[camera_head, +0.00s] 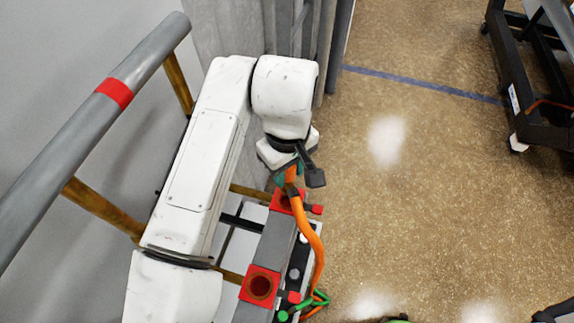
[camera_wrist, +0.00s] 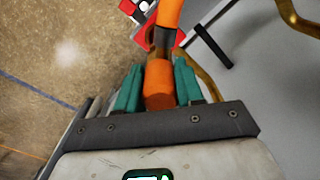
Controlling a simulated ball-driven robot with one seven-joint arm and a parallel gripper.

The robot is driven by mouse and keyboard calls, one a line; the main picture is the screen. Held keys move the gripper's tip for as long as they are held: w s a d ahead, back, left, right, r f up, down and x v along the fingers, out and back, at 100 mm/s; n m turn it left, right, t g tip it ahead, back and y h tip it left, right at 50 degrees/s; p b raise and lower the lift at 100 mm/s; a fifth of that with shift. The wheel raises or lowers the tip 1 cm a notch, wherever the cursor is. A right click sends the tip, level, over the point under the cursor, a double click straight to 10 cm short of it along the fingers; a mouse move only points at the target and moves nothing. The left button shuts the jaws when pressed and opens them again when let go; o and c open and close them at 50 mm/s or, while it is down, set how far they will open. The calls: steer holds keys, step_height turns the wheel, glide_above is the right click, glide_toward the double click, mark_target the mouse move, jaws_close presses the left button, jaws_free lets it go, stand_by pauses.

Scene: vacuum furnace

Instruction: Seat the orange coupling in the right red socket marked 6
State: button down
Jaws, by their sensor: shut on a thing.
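My gripper (camera_head: 284,176) has teal fingers, shut on the orange coupling (camera_head: 291,173). In the wrist view, the coupling (camera_wrist: 158,86) sits between both fingers (camera_wrist: 158,78), with its orange hose leading away at the top. The far red socket (camera_head: 281,203) is just below the coupling in the head view; in the wrist view, red (camera_wrist: 180,39) shows behind the hose. I cannot tell whether the coupling touches this socket. The near red socket (camera_head: 260,286) has an empty dark round opening. No number is readable on either socket.
The sockets sit on a grey block (camera_head: 277,243). The orange hose (camera_head: 316,245) hangs along its right side, near a green fitting (camera_head: 318,298). A grey rail (camera_head: 65,140) with brown posts is at left. A dark wheeled frame (camera_head: 535,85) stands far right; the floor between is clear.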

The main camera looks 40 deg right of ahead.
steer(key=shift+f+b, duration=2.65)
steer(key=shift+f, duration=0.3)
steer(key=shift+f+b, duration=0.65)
steer(key=shift+f, duration=0.55)
steer(key=shift+f, duration=0.3)
steer(key=c, duration=0.6)
jaws_free()
steer(key=shift+c, duration=0.2)
step_height(320, 180, up, 11)
steer(key=shift+f, duration=0.1)
